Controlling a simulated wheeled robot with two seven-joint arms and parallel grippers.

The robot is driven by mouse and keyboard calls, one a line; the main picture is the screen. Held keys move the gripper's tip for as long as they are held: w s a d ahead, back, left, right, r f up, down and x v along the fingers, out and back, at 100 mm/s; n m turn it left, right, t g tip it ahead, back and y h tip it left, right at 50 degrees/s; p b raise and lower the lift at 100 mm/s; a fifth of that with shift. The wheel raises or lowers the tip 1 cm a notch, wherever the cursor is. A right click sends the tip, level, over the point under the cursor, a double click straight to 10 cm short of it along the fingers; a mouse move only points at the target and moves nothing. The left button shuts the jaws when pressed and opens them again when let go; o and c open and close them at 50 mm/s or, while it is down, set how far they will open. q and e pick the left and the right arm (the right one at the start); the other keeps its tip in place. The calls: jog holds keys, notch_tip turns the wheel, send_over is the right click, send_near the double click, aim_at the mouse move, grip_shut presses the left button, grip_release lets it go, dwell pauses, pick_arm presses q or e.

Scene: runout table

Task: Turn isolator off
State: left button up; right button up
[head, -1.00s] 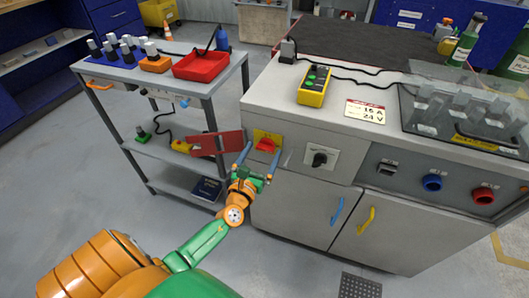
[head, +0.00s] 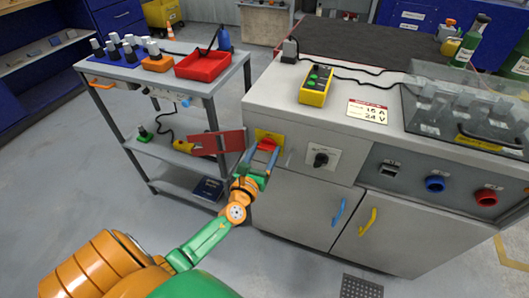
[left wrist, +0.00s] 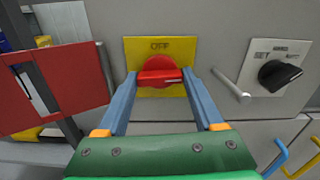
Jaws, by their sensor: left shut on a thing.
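The isolator is a red rotary knob (head: 267,146) on a yellow plate (head: 261,134) on the front of the grey bench. In the left wrist view the red knob (left wrist: 160,72) has its grip bar lying horizontal, and "OFF" is printed on the yellow plate (left wrist: 133,55) above it. My left gripper (head: 264,152) is shut on the knob, with one blue finger at each end of the bar. The fingers also show in the left wrist view (left wrist: 160,80). My right gripper is not in view.
A red panel (head: 222,142) stands out just left of the plate, close to my left finger. A black selector knob (head: 320,160) and a thin grey lever (left wrist: 230,84) are to the right. Blue and yellow door handles (head: 367,221) are below.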

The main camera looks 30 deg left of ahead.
pick_arm(q)
jog(key=n+b, duration=0.3)
jog(key=n, duration=0.5)
jog(key=shift+f+n, duration=0.1)
jog(key=shift+n, duration=0.3)
jog(key=n+b, duration=0.1)
jog(key=n, duration=0.3)
jog(key=shift+n, duration=2.1)
jog(key=o, duration=1.4)
jog(key=v, duration=0.7)
